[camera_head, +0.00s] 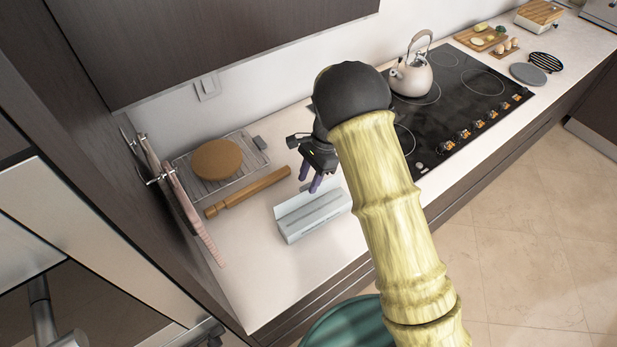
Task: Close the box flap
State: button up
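A long pale grey-white box (316,222) lies on the counter in the middle of the view. A lighter flap (293,203) stands up along its back edge, so the box looks open at the top. My gripper (309,183) is just behind and above the box, pointing down, with its two purple fingers close to the flap. The fingers are apart and nothing shows between them. I cannot tell whether a finger touches the flap. My arm covers the area right of the gripper.
A wooden rolling pin (248,192) lies left of the box. Behind it, a wire rack (252,160) holds a round brown item (216,159). A black cooktop (455,90) with a kettle (412,72) is right.

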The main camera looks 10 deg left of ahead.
jog(key=shift+s+a+f, duration=0.1)
jog(key=shift+s+f, duration=0.05)
jog(key=shift+f, duration=0.3)
grip_shut()
